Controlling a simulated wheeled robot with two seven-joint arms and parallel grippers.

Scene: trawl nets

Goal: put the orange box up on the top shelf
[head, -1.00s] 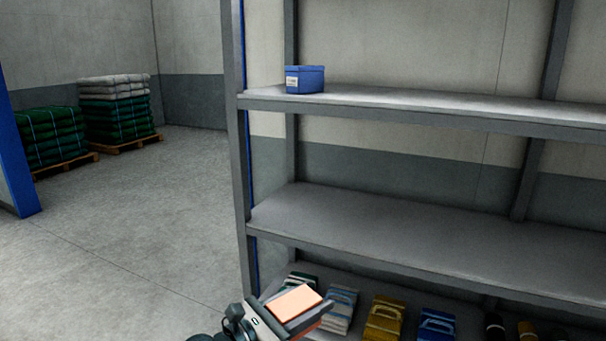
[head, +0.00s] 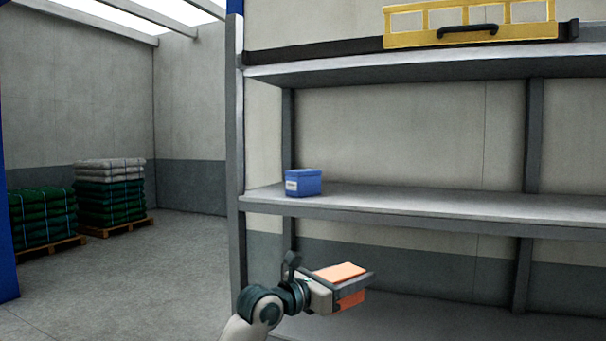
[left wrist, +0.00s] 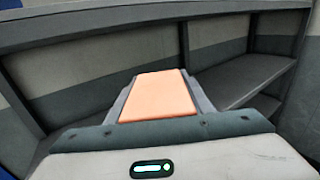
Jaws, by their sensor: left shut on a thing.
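The orange box (head: 349,296) is between the fingers of my left gripper (head: 345,284), which is shut on it. The gripper holds it in the air in front of the rack, below the level of the shelf with the blue box. In the left wrist view the orange box (left wrist: 158,96) lies between the two grey fingers, with rack boards behind it. The top shelf (head: 400,66) runs across the upper right of the head view, well above the gripper. My right gripper is not in view.
A blue box (head: 303,182) stands at the left end of the middle shelf (head: 420,203), which is otherwise bare where seen. A yellow gate with a black handle (head: 470,36) is at the top shelf's front. A grey upright (head: 234,150) bounds the rack's left. Pallets of sacks (head: 110,195) stand far left.

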